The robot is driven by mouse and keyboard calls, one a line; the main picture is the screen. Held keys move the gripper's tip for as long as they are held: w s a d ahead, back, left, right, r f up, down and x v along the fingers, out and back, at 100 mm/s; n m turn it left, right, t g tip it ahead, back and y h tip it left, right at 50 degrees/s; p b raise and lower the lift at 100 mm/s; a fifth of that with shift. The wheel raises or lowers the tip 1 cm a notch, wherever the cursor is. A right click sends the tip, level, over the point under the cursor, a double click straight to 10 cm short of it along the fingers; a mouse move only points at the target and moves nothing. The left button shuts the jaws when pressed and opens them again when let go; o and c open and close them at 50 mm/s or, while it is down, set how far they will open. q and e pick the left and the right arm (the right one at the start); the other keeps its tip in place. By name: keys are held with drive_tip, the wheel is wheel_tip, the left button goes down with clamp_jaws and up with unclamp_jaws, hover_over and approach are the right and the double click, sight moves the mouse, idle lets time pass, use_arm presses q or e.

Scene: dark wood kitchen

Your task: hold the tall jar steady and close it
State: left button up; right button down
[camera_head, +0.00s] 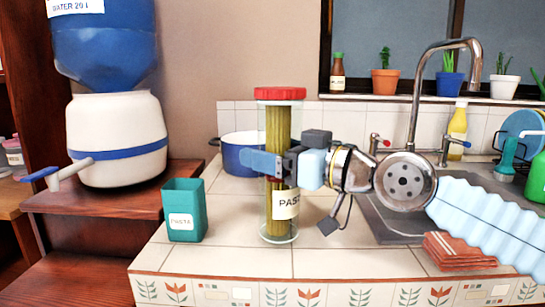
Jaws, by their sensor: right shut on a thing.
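The tall jar (267,205) is a clear cylinder full of long yellow pasta, with a "PASTA" label partly in view. It stands upright on the white tiled counter. A red lid (280,93) sits level on its top; I cannot tell whether it is fastened. My right gripper (278,165) comes in from the right and is shut on the jar around mid-height. One blue finger crosses the front of the jar; the other finger is mostly hidden. My left gripper is not in view.
A teal "PASTA" box (185,212) stands left of the jar near the counter edge. A blue pot (238,150) stands behind. A sink with a tall tap (417,80) and folded red cloths (458,250) lie to the right. A water dispenser (118,135) stands far left.

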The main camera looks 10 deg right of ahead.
drive_tip(key=shift+f, duration=0.15)
drive_tip(key=shift+f, duration=0.15)
unclamp_jaws()
drive_tip(key=b+v, duration=0.2)
drive_tip(key=v, duration=1)
idle(0.4)
